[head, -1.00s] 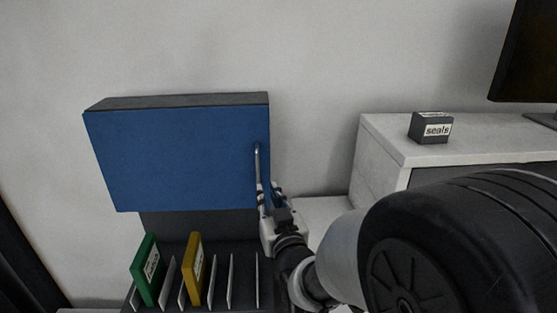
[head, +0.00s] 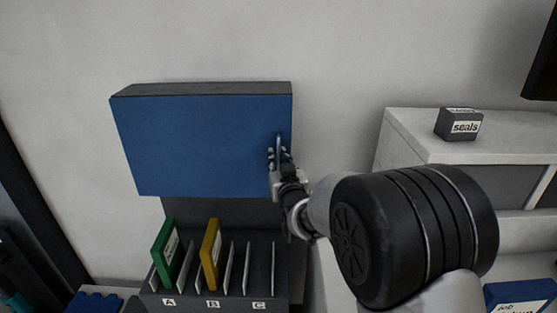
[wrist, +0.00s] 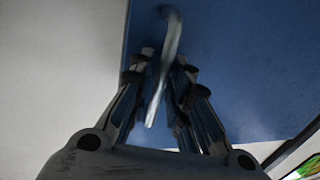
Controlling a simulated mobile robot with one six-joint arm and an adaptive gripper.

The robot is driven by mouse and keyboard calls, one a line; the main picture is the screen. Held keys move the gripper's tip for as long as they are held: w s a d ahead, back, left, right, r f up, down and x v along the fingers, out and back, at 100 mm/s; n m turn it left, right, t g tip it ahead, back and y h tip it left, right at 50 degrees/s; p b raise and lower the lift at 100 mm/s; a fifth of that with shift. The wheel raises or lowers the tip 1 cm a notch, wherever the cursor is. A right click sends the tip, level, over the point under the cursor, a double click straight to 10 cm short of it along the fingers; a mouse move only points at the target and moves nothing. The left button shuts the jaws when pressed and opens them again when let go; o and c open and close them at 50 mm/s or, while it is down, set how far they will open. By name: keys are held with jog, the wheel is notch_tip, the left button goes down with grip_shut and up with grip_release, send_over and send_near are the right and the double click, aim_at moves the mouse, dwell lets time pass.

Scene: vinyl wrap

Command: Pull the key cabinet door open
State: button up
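The key cabinet (head: 205,89) is a dark grey box on the wall. Its blue door (head: 190,148) covers the front and looks shut. A slim metal bar handle (head: 279,140) stands upright near the door's right edge. My gripper (head: 277,153) is at this handle, reaching up from below right. In the wrist view, the handle (wrist: 173,30) runs down between the two fingers of my gripper (wrist: 166,62). The fingers are apart, with one on each side of the bar and small gaps visible. The handle's lower end shows between them. Firm contact cannot be seen.
Below the cabinet is a dark rack (head: 205,301) with slots labelled A, B and C, holding a green binder (head: 166,252) and a yellow one (head: 211,254). A white cabinet (head: 405,140) with a seals box (head: 458,125) stands to the right. Bare wall lies left.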

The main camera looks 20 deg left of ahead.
grip_shut()
jog(key=shift+s, duration=0.15)
dwell(0.4)
